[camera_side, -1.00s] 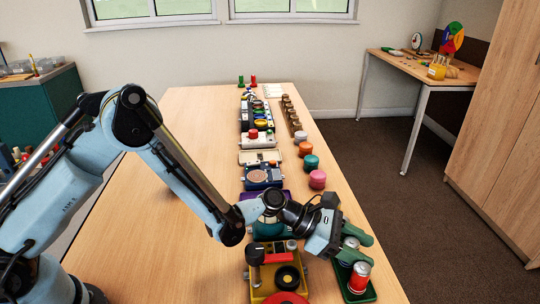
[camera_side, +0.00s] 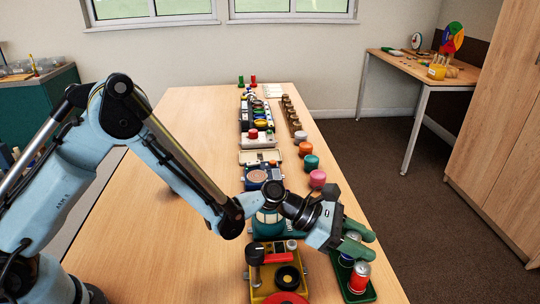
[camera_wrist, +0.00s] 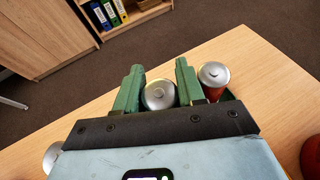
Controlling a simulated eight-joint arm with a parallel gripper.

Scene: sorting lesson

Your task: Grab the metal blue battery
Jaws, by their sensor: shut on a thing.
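The blue metal battery (camera_side: 346,260) stands upright between the green fingers of my gripper (camera_side: 354,241) in the side view, mostly hidden by them. In the wrist view my gripper (camera_wrist: 158,88) has a finger on each side of the battery's round silver top (camera_wrist: 158,95). The fingers are shut on it. A red battery (camera_side: 359,278) stands just in front of it in the green tray (camera_side: 366,297). The red battery also shows right of the fingers in the wrist view (camera_wrist: 213,82). Whether the blue battery's base touches the tray is hidden.
A yellow device (camera_side: 262,291) with black and red parts sits left of the tray. Coloured round knobs, pink (camera_side: 317,179), teal (camera_side: 312,163) and orange (camera_side: 305,149), stand farther back. The table's right edge is close to the tray. The table's left part is clear.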

